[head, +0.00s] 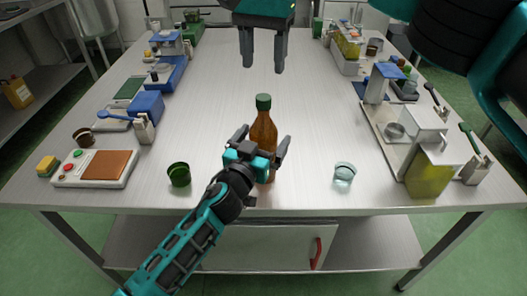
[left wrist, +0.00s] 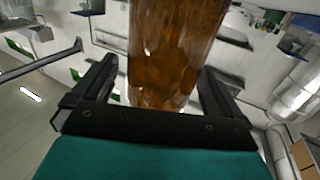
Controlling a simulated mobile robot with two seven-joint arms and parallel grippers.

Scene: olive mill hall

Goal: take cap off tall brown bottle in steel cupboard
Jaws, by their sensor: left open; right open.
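A tall brown bottle (head: 263,132) with a green cap (head: 263,101) stands upright on the steel table (head: 225,80), near its front edge. My left gripper (head: 262,142) is open at the bottle, with a finger on either side of its body. In the left wrist view, the brown glass (left wrist: 172,50) rises between the two open fingers (left wrist: 158,90), with gaps visible beside it. My right gripper (head: 263,52) is open and empty above the table, farther back than the bottle. The steel cupboard (head: 268,247) sits under the table front with a red handle (head: 317,253); its door looks shut.
A green cup (head: 179,174) stands left of the bottle and a clear glass (head: 344,173) right of it. A scale with a brown plate (head: 98,165) is at front left. A yellow-green container (head: 429,175) and a steel stand are at right. The table's middle is clear.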

